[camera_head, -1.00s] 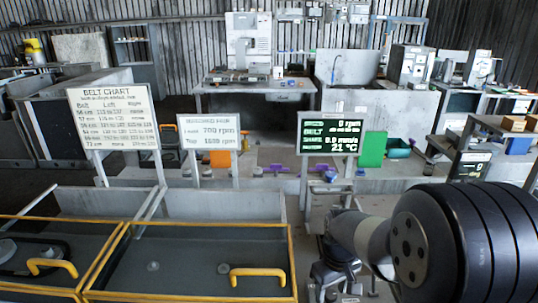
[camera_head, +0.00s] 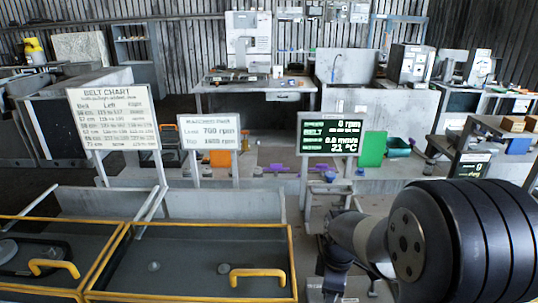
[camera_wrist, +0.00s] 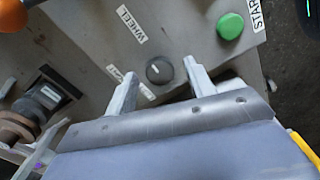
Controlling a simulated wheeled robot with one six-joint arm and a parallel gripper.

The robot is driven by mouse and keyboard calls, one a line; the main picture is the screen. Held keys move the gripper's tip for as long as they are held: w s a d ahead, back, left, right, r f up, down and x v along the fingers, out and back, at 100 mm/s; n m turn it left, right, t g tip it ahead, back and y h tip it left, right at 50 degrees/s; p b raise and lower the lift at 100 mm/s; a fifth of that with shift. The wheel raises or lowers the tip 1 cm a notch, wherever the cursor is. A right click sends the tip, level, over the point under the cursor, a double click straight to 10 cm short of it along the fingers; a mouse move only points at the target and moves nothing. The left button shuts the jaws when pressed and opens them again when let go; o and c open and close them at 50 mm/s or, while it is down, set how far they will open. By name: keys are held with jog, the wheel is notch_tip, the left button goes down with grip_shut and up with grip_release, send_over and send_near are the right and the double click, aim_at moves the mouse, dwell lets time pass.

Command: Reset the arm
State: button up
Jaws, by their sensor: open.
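My gripper (camera_wrist: 160,70) shows in the wrist view with its two pale fingers apart and nothing between them. Beyond the fingers is a grey panel with a dark round knob (camera_wrist: 159,71), a green button (camera_wrist: 230,26) beside a label reading START, and a label reading WHEEL (camera_wrist: 131,23). I cannot tell how far the fingertips are from the panel. In the head view my dark arm fills the lower right, and the gripper end cannot be made out clearly.
An orange ball-like knob (camera_wrist: 38,18) and a brownish round part (camera_wrist: 15,133) lie left of the fingers. In the head view, yellow-framed lids (camera_head: 190,266) stand at front left. A belt chart (camera_head: 110,117) and a dark readout board (camera_head: 331,134) stand behind.

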jog(key=n, duration=0.6)
jog(key=shift+n+p, duration=0.35)
jog(key=shift+n, duration=0.05)
